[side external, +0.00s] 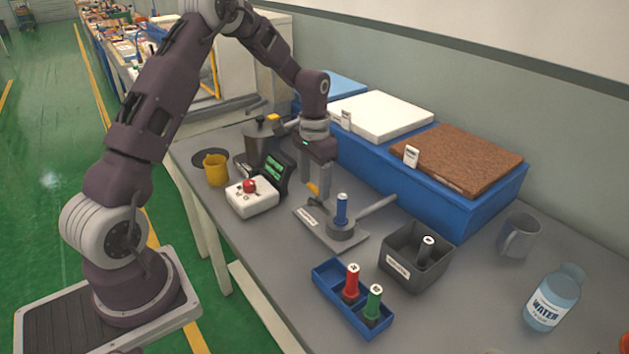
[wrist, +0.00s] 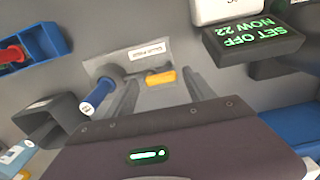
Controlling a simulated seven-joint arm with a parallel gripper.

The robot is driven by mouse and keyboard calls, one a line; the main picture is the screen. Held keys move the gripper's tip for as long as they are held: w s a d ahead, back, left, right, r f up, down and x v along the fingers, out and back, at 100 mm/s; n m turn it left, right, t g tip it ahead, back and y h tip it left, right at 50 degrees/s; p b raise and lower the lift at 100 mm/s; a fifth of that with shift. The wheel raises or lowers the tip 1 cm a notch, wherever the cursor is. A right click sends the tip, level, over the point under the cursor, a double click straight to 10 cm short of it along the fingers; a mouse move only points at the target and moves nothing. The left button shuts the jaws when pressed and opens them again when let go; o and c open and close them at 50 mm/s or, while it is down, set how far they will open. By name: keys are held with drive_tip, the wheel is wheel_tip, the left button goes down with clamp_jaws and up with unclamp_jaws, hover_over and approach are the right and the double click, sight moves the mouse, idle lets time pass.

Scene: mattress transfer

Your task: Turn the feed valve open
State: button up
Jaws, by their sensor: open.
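A grey plate (side external: 332,240) with a white label lies on the bench. A blue-handled piece (side external: 341,208) stands in a round grey seat on the plate, with a grey bar reaching right. My gripper (side external: 317,188) points down over the plate's back part. In the wrist view its two fingers (wrist: 159,85) are apart, with the yellow lever seen between them. Whether they touch it I cannot tell.
A blue tray (side external: 331,291) with red and green pieces and a grey bin (side external: 393,282) with a dark piece stand in front. A display (wrist: 254,38) reads SET OFF, NOW 22. A button box (side external: 250,205), a mug (side external: 518,240) and a bottle (side external: 553,298) stand around.

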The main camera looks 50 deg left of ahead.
sight(314, 187)
wheel_tip(314, 187, up, 7)
drive_tip(key=shift+r, duration=0.1)
idle(0.3)
drive_tip(key=s+d+r+t, duration=0.2)
drive_tip(key=s+d+r, duration=0.4)
drive_tip(key=r, duration=0.4)
drive_tip(key=s+d+r+t, duration=0.1)
drive_tip(key=s+d, duration=0.4)
drive_tip(key=s, duration=0.5)
drive_tip(key=s+d+r+t, duration=0.2)
drive_tip(key=s+d, duration=0.3)
drive_tip(key=s, duration=0.6)
drive_tip(key=shift+s+r+t, duration=0.2)
drive_tip(key=shift+r+t, duration=0.1)
drive_tip(key=shift+r, duration=0.1)
